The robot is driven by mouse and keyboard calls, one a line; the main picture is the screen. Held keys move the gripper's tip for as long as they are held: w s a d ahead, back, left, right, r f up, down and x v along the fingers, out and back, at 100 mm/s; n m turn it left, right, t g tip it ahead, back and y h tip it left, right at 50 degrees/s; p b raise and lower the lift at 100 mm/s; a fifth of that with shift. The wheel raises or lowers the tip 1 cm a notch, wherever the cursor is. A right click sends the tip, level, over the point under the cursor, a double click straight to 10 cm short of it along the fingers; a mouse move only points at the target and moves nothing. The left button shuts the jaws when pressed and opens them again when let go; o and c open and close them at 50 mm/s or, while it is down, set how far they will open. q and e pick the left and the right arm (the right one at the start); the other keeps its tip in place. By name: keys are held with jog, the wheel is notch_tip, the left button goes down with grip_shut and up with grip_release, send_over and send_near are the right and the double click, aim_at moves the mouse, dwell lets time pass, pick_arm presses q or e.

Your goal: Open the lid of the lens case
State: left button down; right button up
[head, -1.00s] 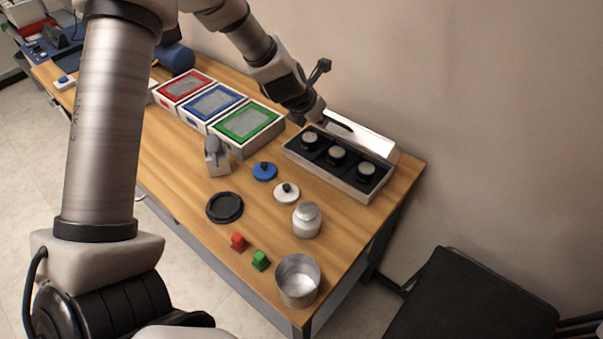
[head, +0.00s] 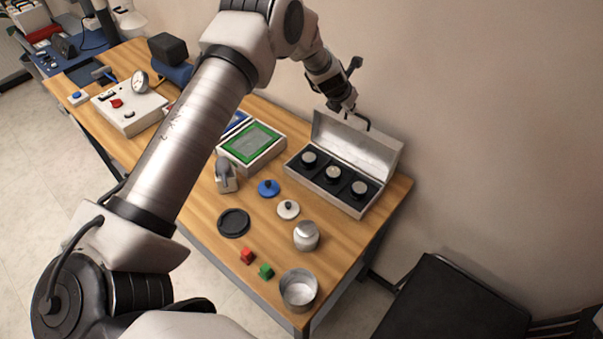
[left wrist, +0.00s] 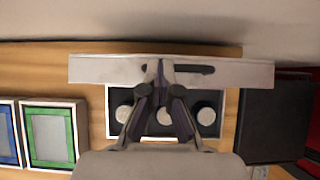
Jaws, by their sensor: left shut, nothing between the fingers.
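The lens case (head: 325,187) is a pale box on the wooden table near the wall, with several round lenses in black slots. Its lid (head: 352,150) stands raised at the back edge, with its inner face showing in the head view. In the left wrist view the lid (left wrist: 100,70) looks like a pale bar with a black handle (left wrist: 196,69). My left gripper (head: 349,107) is shut and empty at the lid's top edge, close to the handle. In the left wrist view its fingertips (left wrist: 160,68) overlap the lid beside the handle; contact is unclear. My right gripper is out of view.
A green-framed tray (head: 252,145) stands left of the case. A blue lid (head: 268,188), a white lid (head: 288,209), a metal jar (head: 306,236) and an open metal cup (head: 299,289) are in front. The wall is close behind; a black chair (head: 445,305) stands right.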

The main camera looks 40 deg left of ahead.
pick_arm(q)
jog(key=shift+w+d+f, duration=0.1)
jog(key=shift+w+f, duration=0.05)
jog(key=shift+w, duration=0.25)
jog(key=v, duration=1.2)
jog(key=shift+w, duration=0.1)
